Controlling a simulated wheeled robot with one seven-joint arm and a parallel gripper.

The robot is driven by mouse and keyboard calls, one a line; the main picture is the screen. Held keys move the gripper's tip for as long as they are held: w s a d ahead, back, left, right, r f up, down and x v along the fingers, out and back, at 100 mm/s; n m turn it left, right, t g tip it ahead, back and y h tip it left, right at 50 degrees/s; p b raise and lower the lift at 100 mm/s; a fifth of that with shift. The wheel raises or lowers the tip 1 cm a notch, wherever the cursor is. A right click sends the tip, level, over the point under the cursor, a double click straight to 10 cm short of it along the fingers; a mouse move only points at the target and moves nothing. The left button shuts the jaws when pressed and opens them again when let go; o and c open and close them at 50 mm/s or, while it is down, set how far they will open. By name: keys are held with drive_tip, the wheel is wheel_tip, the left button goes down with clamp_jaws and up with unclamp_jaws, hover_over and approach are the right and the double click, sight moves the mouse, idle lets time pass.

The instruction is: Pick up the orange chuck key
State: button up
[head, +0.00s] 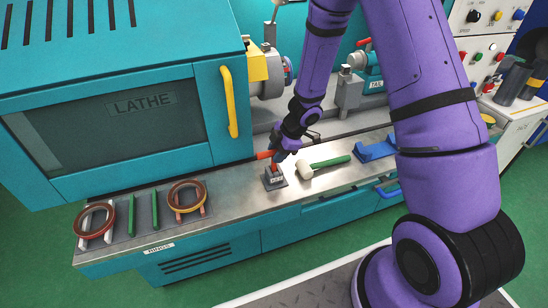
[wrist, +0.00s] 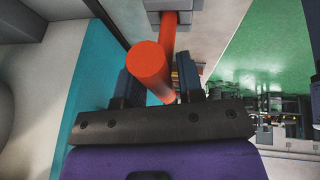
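The orange chuck key (head: 265,155) stands upright in a small grey holder (head: 276,183) on the lathe's front ledge, with its crossbar at the top. In the wrist view the round end of the key's crossbar (wrist: 150,62) faces the camera, and its shaft runs to the grey holder (wrist: 185,20). My gripper (head: 280,156) is at the top of the key. In the wrist view my gripper's two dark fingers (wrist: 160,75) are apart, with the crossbar between them. A narrow gap shows beside the right finger; contact on the left is hidden by the bar.
A white-headed, green-handled mallet (head: 328,163) lies right of the holder, and a blue block (head: 376,151) lies farther right. Rings on stands (head: 187,196) and green rods (head: 155,210) lie left. The lathe's cabinet with a yellow handle (head: 229,101) rises behind.

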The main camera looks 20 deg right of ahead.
clamp_jaws()
drive_tip(key=shift+r, duration=0.15)
